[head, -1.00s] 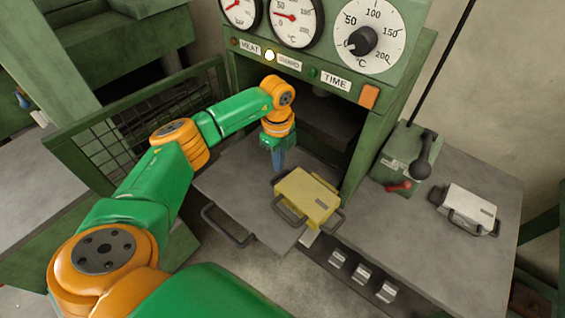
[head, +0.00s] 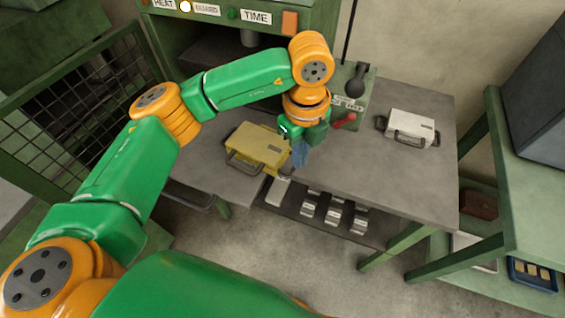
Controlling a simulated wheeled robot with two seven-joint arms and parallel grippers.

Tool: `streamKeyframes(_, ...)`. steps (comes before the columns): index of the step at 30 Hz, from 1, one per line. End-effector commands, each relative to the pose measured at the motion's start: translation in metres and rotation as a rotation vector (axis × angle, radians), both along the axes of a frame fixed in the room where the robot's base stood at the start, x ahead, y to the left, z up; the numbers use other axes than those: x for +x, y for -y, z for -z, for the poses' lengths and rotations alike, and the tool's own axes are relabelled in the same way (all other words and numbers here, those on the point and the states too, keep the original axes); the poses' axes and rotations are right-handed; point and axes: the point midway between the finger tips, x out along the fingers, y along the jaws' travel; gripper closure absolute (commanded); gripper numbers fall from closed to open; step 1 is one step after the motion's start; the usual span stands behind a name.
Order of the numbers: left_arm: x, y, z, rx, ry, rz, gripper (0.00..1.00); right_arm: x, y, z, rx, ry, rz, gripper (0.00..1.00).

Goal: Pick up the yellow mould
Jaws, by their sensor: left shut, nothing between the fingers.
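The yellow mould (head: 254,148) is a flat block with dark handles. It lies on the grey metal plate (head: 205,172) in front of the press, near the plate's right end. My left gripper (head: 298,160) is shut and empty. It points down just right of the mould, close to its right side, and the wrist hides the mould's far right corner. Whether the fingers touch the mould or its right handle cannot be told. My right gripper is not in view.
A white mould (head: 411,127) with dark handles sits on the grey table (head: 370,180) at right. The lever box (head: 350,88) with a red handle (head: 345,121) stands behind my gripper. A wire guard (head: 70,105) is at left. Several metal blocks (head: 333,214) lie on the shelf below.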

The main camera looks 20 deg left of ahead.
Motion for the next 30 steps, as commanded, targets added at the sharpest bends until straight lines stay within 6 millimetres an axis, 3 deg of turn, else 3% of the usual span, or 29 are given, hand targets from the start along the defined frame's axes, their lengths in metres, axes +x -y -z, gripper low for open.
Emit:
streamKeyframes(9, 0.0, -0.001, 0.066, 0.0, -0.004, -0.004, 1.0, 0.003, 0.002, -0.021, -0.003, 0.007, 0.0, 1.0)
streamKeyframes(18, 0.021, -0.033, 0.065, -0.001, 0.0, -0.004, 1.0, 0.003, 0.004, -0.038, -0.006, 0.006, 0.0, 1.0)
streamKeyframes(30, 0.023, -0.037, 0.068, -0.002, 0.001, -0.004, 1.0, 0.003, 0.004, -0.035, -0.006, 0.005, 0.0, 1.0)
